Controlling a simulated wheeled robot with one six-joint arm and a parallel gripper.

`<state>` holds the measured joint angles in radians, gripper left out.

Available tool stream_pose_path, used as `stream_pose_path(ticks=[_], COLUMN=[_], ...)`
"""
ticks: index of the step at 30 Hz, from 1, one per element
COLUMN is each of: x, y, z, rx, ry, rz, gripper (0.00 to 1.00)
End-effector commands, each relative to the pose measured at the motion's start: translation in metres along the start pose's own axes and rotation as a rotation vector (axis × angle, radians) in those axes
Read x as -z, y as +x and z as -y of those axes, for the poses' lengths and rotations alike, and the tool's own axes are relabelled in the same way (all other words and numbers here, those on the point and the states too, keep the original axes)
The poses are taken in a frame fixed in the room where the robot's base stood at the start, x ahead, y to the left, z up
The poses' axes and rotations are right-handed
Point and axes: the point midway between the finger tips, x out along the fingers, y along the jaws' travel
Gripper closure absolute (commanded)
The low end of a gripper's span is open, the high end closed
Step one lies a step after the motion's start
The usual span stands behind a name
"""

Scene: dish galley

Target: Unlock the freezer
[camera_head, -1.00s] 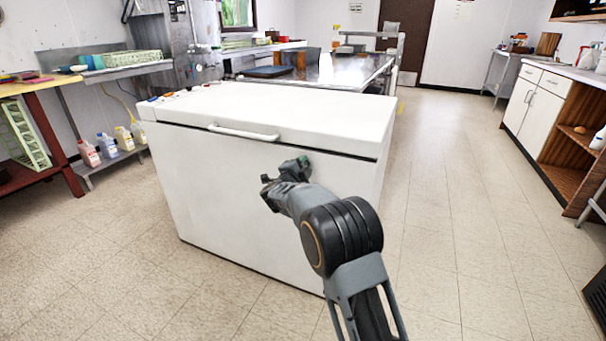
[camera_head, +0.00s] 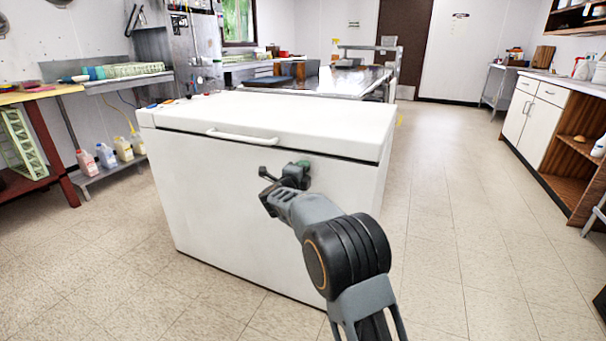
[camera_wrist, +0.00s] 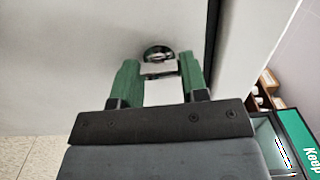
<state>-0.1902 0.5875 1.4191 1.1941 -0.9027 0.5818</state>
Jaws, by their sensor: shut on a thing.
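The white chest freezer (camera_head: 225,205) stands in the middle of the head view with its lid (camera_head: 290,117) down. My gripper (camera_head: 300,168) is at its front face, below the lid seam and right of the lid handle (camera_head: 242,135). In the wrist view, a round shiny metal lock (camera_wrist: 158,52) sits on the white front. The green fingers of my gripper (camera_wrist: 160,72) are shut on a small pale flat piece, seemingly a key (camera_wrist: 159,69), directly against the lock. Whether the key is inserted or turned cannot be told.
Open tiled floor (camera_head: 450,220) lies right of the freezer. A white cabinet with wooden shelves (camera_head: 535,120) is along the right wall. Jugs (camera_head: 106,155) stand on a low shelf at left. A steel table (camera_head: 340,82) is behind the freezer.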

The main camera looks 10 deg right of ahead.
Motion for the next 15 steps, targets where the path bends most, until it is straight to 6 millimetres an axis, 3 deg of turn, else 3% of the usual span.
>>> stream_pose_path(ticks=[8, 9, 15], x=[0.0000, 0.0000, 0.0000], y=[0.0000, 0.0000, 0.0000], z=[-0.0001, 0.0000, 0.0000], rx=[-0.001, -0.001, -0.001], ry=[0.004, 0.004, 0.002], rz=[0.000, 0.000, 0.000], gripper=[0.83, 0.59, 0.40])
